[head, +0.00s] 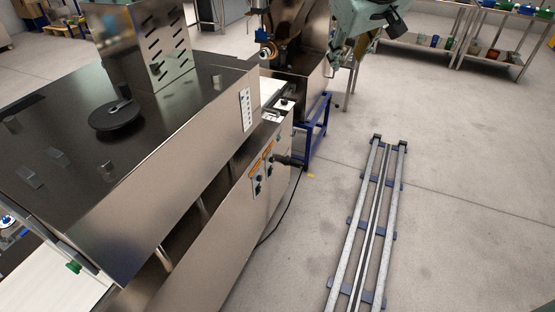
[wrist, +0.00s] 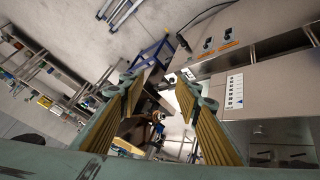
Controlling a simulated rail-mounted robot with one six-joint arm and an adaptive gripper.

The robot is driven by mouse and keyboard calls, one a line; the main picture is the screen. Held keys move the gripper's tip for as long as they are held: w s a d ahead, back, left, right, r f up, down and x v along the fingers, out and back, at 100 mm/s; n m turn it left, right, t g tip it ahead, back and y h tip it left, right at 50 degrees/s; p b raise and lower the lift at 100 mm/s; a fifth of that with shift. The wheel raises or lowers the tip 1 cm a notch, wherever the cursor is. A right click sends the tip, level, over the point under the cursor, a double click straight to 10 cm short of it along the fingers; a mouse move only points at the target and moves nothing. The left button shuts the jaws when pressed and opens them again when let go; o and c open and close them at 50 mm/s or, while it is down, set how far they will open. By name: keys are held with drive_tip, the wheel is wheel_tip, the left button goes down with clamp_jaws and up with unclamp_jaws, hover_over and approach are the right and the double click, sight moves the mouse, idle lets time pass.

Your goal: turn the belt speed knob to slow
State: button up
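A long steel dough machine (head: 215,200) fills the left of the head view. Its side carries two small control plates with orange labels and dark knobs, the lower knob (head: 257,188) and the upper knob (head: 269,160). They also show in the wrist view as the left knob (wrist: 207,42) and the right knob (wrist: 228,34). The lettering is too small to tell which is belt speed or where either points. My gripper (wrist: 160,84) is open and empty, its two fingers well apart. It is away from both knobs and touches neither; in the head view my arm is at the top.
A white button panel (head: 246,109) is on the machine's upper side. A black cable (head: 277,222) hangs from a plug beside the knobs. A blue stand (head: 317,130) is behind. Floor rails (head: 366,230) run on the right, with open floor between them and the machine.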

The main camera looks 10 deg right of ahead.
drive_tip(key=w+d+f+n+t, duration=0.1)
drive_tip(key=w+d+f, duration=0.1)
drive_tip(key=w, duration=0.6)
drive_tip(key=w+d+f+n+t+p, duration=0.1)
drive_tip(key=w+d+f, duration=0.15)
drive_tip(key=w, duration=0.55)
drive_tip(key=w+d+f+n, duration=0.1)
drive_tip(key=w+f, duration=0.2)
drive_tip(key=w, duration=0.5)
drive_tip(key=w+d+f+n+t+y+p, duration=0.2)
drive_tip(key=w+f+n+y, duration=0.15)
drive_tip(key=w+f, duration=1.15)
wheel_tip(320, 180, down, 22)
drive_tip(key=s+a+n+y+p, duration=0.1)
drive_tip(key=a+n+y, duration=0.15)
drive_tip(key=y, duration=0.45)
drive_tip(key=s+a+f+y+p, duration=0.1)
drive_tip(key=s+a+f+y, duration=0.1)
drive_tip(key=s+f, duration=0.5)
drive_tip(key=s+a+f+y, duration=0.2)
drive_tip(key=s+f+y, duration=0.2)
drive_tip(key=s+f, duration=0.4)
drive_tip(key=shift+s+a+f+g+p, duration=0.15)
drive_tip(key=shift+a+f+g+p, duration=0.2)
drive_tip(key=shift+f, duration=0.95)
